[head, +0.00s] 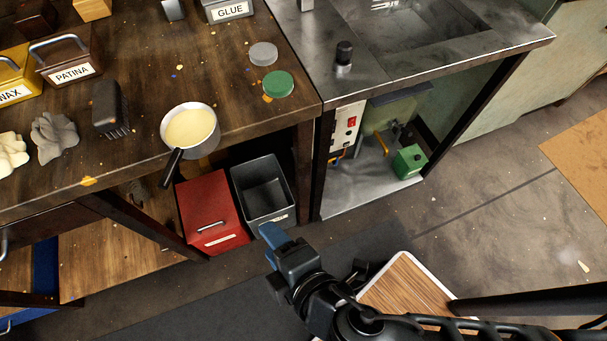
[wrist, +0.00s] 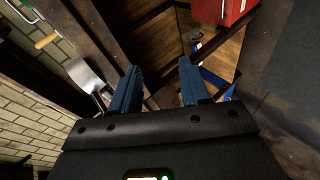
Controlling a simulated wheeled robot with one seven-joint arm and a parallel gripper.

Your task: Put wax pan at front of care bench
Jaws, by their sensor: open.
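The wax pan (head: 191,130) is a light saucepan filled with pale yellow wax. It stands upright on the wooden care bench (head: 225,92), at the front edge, with its dark handle pointing down-left over the edge. My gripper (head: 270,240) has blue fingers and hangs in front of the bench, lower right of the pan, apart from it. In the wrist view my gripper (wrist: 157,85) shows two blue fingers spread apart with nothing between them. The pan is not visible in the wrist view.
On the bench, a dark brush (head: 109,108), a grey cloth (head: 55,137) and a green lid (head: 278,84) lie around the pan. Below stand a red box (head: 211,212) and a dark open bin (head: 264,190). A metal sink counter (head: 420,40) adjoins at right.

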